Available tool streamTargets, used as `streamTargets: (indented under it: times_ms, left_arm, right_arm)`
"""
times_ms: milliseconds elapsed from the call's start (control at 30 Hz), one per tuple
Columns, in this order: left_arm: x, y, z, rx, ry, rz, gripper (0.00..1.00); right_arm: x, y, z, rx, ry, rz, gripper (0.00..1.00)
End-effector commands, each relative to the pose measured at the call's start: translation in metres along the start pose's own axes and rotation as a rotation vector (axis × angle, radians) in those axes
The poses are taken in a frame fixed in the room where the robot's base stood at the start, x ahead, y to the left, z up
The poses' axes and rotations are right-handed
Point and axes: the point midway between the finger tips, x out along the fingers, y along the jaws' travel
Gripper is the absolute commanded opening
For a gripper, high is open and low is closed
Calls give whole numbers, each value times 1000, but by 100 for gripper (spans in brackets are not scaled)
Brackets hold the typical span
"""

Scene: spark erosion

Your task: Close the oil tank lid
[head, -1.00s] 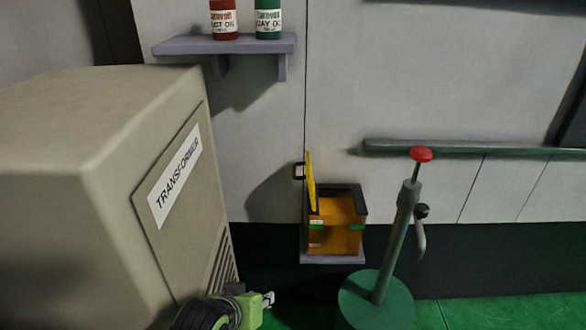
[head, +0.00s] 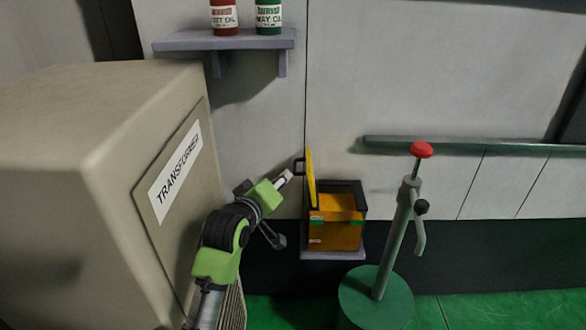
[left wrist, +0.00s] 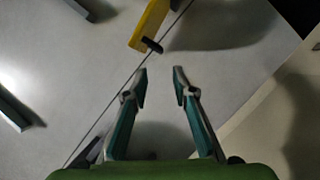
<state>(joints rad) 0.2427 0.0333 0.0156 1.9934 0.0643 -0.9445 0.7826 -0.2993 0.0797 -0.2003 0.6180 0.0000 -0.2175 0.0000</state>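The oil tank (head: 336,233) is an orange-yellow box with a black rim on a small ledge at the wall. Its yellow lid (head: 311,180) stands upright at the tank's left side, with a black handle (head: 299,167) on its left face. My left gripper (head: 286,179) is just left of the lid and handle, apart from them. In the left wrist view its fingers (left wrist: 161,73) are spread and empty. The lid (left wrist: 149,22) and its dark handle (left wrist: 152,45) lie beyond the fingertips there. My right gripper is not in view.
The beige transformer cabinet (head: 95,170) fills the left, close to my left arm. A green stand with a red knob (head: 421,150) stands right of the tank. A wall shelf (head: 225,44) holds red and green cans above. A rail (head: 470,147) runs along the right wall.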

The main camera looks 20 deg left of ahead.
Motion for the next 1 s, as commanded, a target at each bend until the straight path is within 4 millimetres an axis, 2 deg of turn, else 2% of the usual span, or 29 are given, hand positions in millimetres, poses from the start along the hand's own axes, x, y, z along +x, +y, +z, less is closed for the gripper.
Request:
streamTargets:
  times_ms: [400, 600, 800, 1000]
  left_arm:
    - [74, 0, 0, 2, -1, -1, 25]
    - [102, 0, 0, 3, -1, -1, 25]
    - [117, -1, 0, 2, -1, -2, 25]
    - [120, 0, 0, 2, 0, -1, 25]
  right_arm:
    - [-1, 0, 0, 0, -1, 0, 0]
    - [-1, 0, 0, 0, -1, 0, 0]
    - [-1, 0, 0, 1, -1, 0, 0]
    - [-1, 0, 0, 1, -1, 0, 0]
